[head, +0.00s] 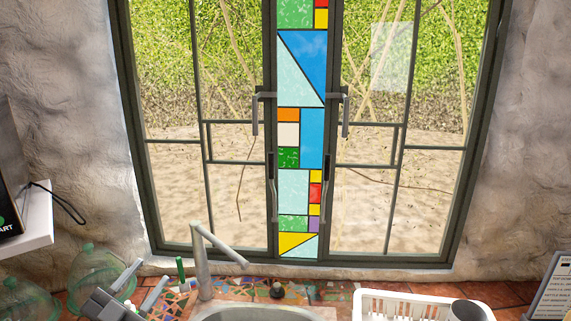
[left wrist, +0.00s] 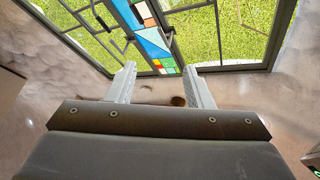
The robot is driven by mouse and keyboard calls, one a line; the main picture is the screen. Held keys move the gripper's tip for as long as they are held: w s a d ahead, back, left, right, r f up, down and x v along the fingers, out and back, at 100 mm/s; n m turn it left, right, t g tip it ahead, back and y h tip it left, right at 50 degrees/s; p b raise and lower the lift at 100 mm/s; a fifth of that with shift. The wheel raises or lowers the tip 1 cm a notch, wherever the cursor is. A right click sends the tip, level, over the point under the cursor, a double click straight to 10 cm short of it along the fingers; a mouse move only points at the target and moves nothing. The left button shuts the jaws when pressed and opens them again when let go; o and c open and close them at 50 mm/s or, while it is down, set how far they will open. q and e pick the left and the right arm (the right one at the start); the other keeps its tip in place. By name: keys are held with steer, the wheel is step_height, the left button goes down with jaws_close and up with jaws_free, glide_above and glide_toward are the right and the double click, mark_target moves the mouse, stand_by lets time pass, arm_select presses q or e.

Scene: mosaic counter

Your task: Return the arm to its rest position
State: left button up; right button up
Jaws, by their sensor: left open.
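My left gripper (head: 151,274) is at the lower left of the head view, above the mosaic counter, near the sink. Its two grey fingers are apart, with nothing seen between them. In the left wrist view the left gripper (left wrist: 159,75) also shows open and empty, with fingers pointing toward the window. My right arm and gripper are not in view.
A grey faucet (head: 202,262) rises behind the sink (head: 262,309), right of my left gripper. Green glass jugs (head: 92,268) stand to its left. A white rack (head: 408,302) with a dark cup (head: 470,310) is at right. A window (head: 296,262) closes the back.

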arm_select(q)
steer(key=s+a+f+n+g+y, duration=0.5)
steer(key=s+a+f+n+y, duration=0.7)
steer(key=y, duration=0.4)
steer(key=s+d+f+g+h, duration=0.2)
steer(key=s+d+f+g, duration=0.2)
steer(key=s+f+g, duration=0.4)
steer(key=s+d+f+g+h, duration=0.25)
steer(key=s+d+f, duration=0.3)
steer(key=s, duration=0.45)
step_height(320, 180, down, 32)
steer(key=s+a+g+b, duration=0.2)
steer(key=b, duration=0.3)
steer(key=s+f+b, duration=0.2)
steer(key=s+f, duration=0.5)
steer(key=f, duration=0.2)
steer(key=s+d+f+g+b, duration=0.1)
steer(key=s+f+b, duration=0.1)
steer(key=s+f, duration=0.5)
step_height(320, 180, down, 3)
steer(key=shift+r+h+b, duration=0.2)
steer(key=shift+h+b, duration=0.1)
steer(key=shift+h, duration=0.05)
